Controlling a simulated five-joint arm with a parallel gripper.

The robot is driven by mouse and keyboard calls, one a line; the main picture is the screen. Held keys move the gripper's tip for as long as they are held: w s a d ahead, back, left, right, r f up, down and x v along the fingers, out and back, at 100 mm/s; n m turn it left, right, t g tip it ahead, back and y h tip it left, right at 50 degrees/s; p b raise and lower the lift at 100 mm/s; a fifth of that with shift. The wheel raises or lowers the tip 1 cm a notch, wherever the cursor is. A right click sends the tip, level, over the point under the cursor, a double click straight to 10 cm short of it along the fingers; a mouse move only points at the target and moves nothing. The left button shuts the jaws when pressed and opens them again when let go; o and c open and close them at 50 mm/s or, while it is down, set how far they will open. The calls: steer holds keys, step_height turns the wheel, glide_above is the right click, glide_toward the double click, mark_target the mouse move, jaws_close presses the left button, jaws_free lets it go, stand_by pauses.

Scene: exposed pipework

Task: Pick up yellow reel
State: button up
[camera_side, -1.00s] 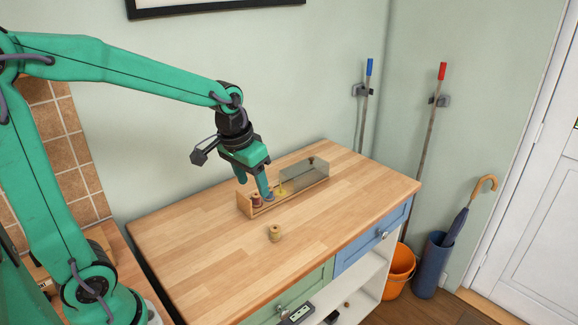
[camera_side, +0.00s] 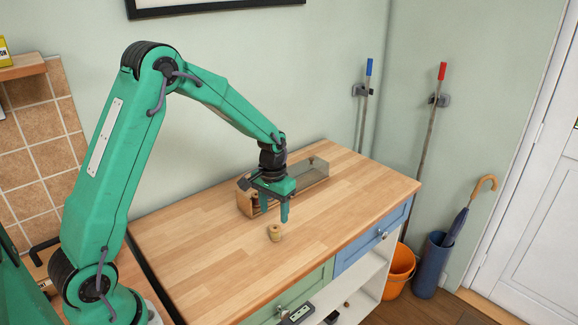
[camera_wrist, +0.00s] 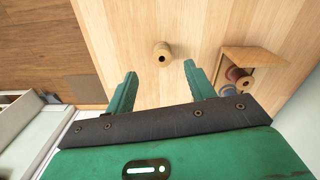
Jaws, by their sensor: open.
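The yellow reel is not visible now; in the side view my gripper (camera_side: 274,210) covers the part of the box where it stood earlier. The long wooden box (camera_side: 244,203) with a clear panel stands at the back of the worktop. In the wrist view its near end (camera_wrist: 252,54) shows at the right, with a red reel (camera_wrist: 236,74) and a blue reel (camera_wrist: 238,92) in it. My gripper, also in the wrist view (camera_wrist: 160,72), is open and empty, pointing down in front of the box.
The tan reel also shows just beyond the fingertips in the wrist view (camera_wrist: 162,51). The wooden worktop (camera_side: 205,240) is mostly clear to the left and front. The wall is close behind the box.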

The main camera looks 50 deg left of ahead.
mark_target(275, 229)
steer(key=shift+w+a+f, duration=0.1)
steer(key=shift+f, duration=1.9)
steer(key=shift+w+a+f, duration=0.1)
steer(key=shift+f, duration=1.85)
steer(key=shift+c, duration=0.2)
steer(key=c, duration=1)
